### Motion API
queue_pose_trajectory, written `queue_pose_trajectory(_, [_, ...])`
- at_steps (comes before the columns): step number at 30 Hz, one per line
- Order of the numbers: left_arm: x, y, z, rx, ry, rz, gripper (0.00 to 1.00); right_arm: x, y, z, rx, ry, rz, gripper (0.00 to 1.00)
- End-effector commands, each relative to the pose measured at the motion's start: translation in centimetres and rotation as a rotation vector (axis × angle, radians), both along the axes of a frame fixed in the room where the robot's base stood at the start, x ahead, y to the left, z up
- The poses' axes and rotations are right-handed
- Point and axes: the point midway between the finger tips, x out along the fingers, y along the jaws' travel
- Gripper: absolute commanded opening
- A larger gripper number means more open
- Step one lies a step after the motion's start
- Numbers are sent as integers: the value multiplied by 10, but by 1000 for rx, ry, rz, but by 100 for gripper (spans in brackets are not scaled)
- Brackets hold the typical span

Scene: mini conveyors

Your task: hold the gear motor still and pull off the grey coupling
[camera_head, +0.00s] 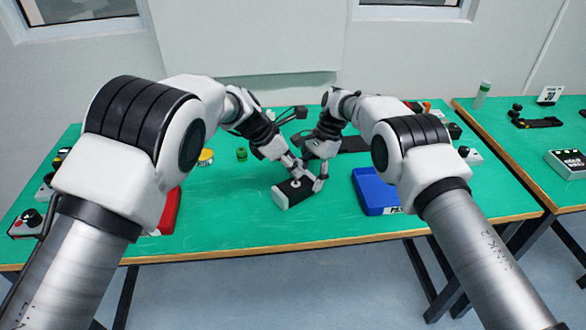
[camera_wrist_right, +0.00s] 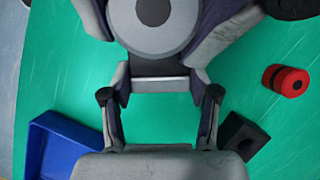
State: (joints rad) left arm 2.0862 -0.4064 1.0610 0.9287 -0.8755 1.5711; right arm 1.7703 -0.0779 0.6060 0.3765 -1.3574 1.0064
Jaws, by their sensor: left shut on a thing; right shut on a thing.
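A block with a black top and a white front (camera_head: 281,200) stands on the green table in the middle of the head view. My left gripper (camera_head: 296,170) reaches down onto its top, over a small pale round part. My right gripper (camera_head: 319,182) is low at the block's right end, close beside the left one. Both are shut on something. The gear motor and grey coupling are mostly hidden by the fingers, and I cannot make out their join. In the right wrist view, a silver-grey bar (camera_wrist_right: 158,84) lies across the middle; I cannot tell what it is.
A blue tray (camera_head: 372,190) is close to the right, also in the wrist view (camera_wrist_right: 42,150). A red tray (camera_head: 171,212), yellow disc (camera_head: 206,157) and green cylinder (camera_head: 241,154) are left. The wrist view shows a red cylinder (camera_wrist_right: 291,82). The front table strip is clear.

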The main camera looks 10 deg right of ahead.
Motion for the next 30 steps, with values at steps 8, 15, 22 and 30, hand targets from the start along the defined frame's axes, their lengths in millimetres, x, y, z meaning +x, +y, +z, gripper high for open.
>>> queue_pose_trajectory(8, [0, 0, 13, 1, -1, 0, 0, 0, -1, -1, -1, -1, -1, 4])
queue_pose_trajectory(15, [0, -1, 13, 1, -2, -1, 0, 0, -1, 0, -1, -1, -1, 85])
queue_pose_trajectory(22, [-1, -1, 13, 1, -1, -2, 0, 0, 0, 0, -1, 0, 0, 89])
queue_pose_trajectory(30, [-1, -1, 13, 2, -1, -3, 0, 4, -5, 13, 0, -2, -2, 89])
